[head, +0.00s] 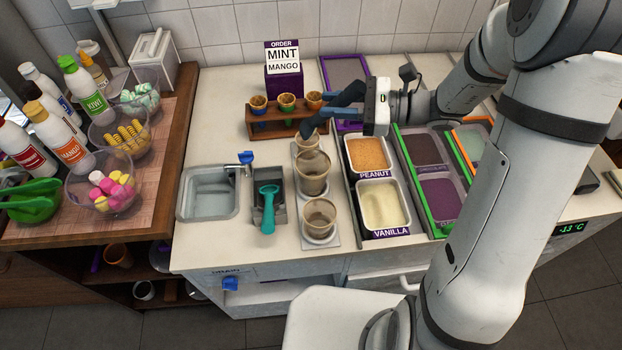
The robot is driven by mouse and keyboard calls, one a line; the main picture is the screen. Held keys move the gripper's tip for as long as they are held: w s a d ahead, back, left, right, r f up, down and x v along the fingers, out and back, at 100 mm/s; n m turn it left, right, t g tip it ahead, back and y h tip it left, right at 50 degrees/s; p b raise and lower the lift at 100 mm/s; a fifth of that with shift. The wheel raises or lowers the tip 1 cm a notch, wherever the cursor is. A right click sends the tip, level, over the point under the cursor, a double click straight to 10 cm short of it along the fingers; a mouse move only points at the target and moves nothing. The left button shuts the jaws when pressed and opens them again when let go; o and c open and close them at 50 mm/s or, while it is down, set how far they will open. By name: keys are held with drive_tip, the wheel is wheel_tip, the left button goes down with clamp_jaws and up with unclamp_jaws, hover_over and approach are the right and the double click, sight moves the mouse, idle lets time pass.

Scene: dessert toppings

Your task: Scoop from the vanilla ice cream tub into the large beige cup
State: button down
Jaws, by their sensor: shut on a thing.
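The vanilla tub (384,203) holds pale cream ice cream, labelled VANILLA, at the front of the counter's tub row. Three beige cups stand in a column left of it: a front cup (320,217), a tall middle cup (313,172) and a back cup (304,144) partly hidden by a finger. I cannot tell for certain which is the large one. A teal scoop (267,207) rests in a small well beside the sink. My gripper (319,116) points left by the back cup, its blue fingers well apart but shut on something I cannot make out.
A wooden rack (268,130) with three cones stands behind the cups, close to my fingers. The peanut tub (368,154) adjoins the vanilla tub. The sink (210,191) lies left. Bottles and topping bowls (103,190) crowd the left table. My arm covers the right side.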

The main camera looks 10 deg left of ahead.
drive_tip(key=n+g, duration=0.1)
drive_tip(key=n, duration=0.1)
drive_tip(key=n+g+h, duration=0.1)
drive_tip(key=n+g, duration=0.1)
drive_tip(key=shift+r+n+g+b, duration=0.2)
drive_tip(key=shift+n+g+b, duration=0.1)
drive_tip(key=shift+b, duration=0.05)
drive_tip(key=n+g+h, duration=0.1)
drive_tip(key=n, duration=0.1)
drive_tip(key=n+g+h, duration=0.1)
drive_tip(key=n+g, duration=0.1)
drive_tip(key=shift+a+r+n+h, duration=0.1)
drive_tip(key=shift+r+n+h, duration=0.2)
drive_tip(key=shift+r, duration=0.05)
drive_tip(key=n+g+h, duration=0.1)
drive_tip(key=n, duration=0.1)
drive_tip(key=n+h, duration=0.2)
drive_tip(key=shift+r+g, duration=0.4)
drive_tip(key=n+h, duration=0.4)
drive_tip(key=shift+r+n+g, duration=0.3)
drive_tip(key=shift+n, duration=0.1)
